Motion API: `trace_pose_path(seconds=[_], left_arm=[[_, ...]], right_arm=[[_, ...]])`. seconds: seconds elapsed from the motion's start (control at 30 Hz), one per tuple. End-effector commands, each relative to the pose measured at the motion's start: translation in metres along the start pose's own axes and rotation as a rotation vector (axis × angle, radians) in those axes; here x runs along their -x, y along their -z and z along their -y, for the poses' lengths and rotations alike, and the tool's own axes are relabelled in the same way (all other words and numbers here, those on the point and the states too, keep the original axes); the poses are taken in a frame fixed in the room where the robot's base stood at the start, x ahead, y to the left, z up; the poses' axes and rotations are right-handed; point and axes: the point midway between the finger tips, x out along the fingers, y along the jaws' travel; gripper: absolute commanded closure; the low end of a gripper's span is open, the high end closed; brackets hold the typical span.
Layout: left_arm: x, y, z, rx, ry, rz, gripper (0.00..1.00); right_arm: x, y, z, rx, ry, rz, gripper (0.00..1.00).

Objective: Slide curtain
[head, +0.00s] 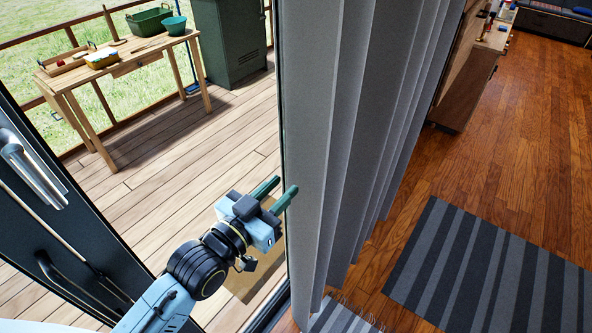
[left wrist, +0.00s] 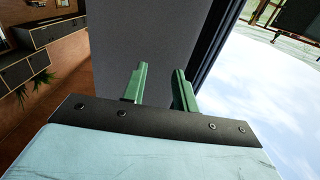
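The grey curtain (head: 345,130) hangs in tall vertical folds down the middle of the head view, bunched along the side of the open doorway. My left gripper (head: 277,192) reaches up from the lower left, with its two green fingers pointing at the curtain's left edge. The fingers are apart with nothing visible between them. One fingertip overlaps the curtain edge in the picture, but I cannot tell whether it touches. In the left wrist view, the curtain (left wrist: 140,35) is a flat grey surface just beyond the fingers (left wrist: 160,88). My right gripper is not in view.
A dark door frame (head: 281,90) runs beside the curtain. Left of it is a wooden deck (head: 150,185) with a wooden table (head: 130,53) and a green cabinet (head: 232,40). A striped rug (head: 490,275) lies on the clear wooden floor at right. A dark door panel (head: 50,220) stands at left.

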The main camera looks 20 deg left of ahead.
Motion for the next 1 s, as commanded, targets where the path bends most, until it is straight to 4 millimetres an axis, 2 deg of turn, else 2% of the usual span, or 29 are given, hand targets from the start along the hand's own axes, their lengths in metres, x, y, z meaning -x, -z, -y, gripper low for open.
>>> trace_pose_path(seconds=[0.1, 0.3, 0.5, 0.73, 0.97, 1.0], left_arm=[[-0.022, 0.001, 0.000, 0.000, 0.001, -0.002, 0.71], [-0.047, 0.000, 0.000, -0.001, 0.000, 0.000, 0.71], [-0.057, 0.000, 0.000, 0.000, 0.000, 0.001, 0.71], [-0.057, -0.001, 0.000, 0.000, 0.000, 0.001, 0.71], [-0.057, 0.000, 0.000, -0.001, 0.000, 0.001, 1.00], [-0.057, 0.000, 0.000, -0.001, 0.000, 0.001, 1.00]], right_arm=[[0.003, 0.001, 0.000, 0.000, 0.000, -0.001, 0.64], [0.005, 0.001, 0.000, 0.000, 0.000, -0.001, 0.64], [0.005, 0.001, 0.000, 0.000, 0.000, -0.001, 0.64], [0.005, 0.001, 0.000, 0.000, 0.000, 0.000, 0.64], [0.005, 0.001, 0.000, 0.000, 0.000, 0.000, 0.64], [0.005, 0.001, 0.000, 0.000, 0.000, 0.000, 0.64]])
